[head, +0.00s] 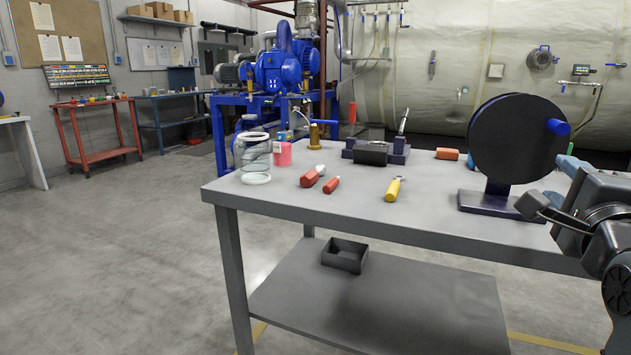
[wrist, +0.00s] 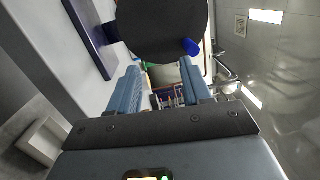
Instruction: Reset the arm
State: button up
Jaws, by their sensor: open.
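My gripper (wrist: 160,88) is open in the wrist view, with its two blue-grey fingers apart and nothing held between them. Past the fingertips there are a black disc (wrist: 160,30) on a stand and a blurred, small patch of the room. In the head view, part of my blue-grey and black arm shows at the right edge, beside the right end of the grey table (head: 300,205). The same black disc (head: 515,145) stands upright on its dark base there, just left of my arm, with a blue handle (head: 557,127) on its right.
On the table are a glass jar (head: 255,158), a pink container (head: 282,154), red-handled tools (head: 312,177), a yellow-handled tool (head: 393,189), a black block (head: 370,154) and an orange block (head: 447,154). A black bin (head: 344,256) sits on the lower shelf. Floor at left is clear.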

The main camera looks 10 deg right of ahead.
jog(key=s+a+f+n+y, duration=0.4)
jog(key=s+a+f+n, duration=0.4)
jog(key=s+f+n, duration=0.4)
jog(key=s+a+f+n+y, duration=0.5)
jog(key=s+a+f+n, duration=0.4)
jog(key=s+f, duration=0.45)
jog(key=s+a+n+g, duration=0.2)
jog(key=s+a+n, duration=0.2)
jog(key=s, duration=0.7)
notch_tip(320, 180, up, 18)
jog(key=p, duration=1.7)
jog(key=shift+w+d, duration=0.25)
jog(key=shift+w+f+t, duration=0.15)
jog(key=shift+t, duration=0.15)
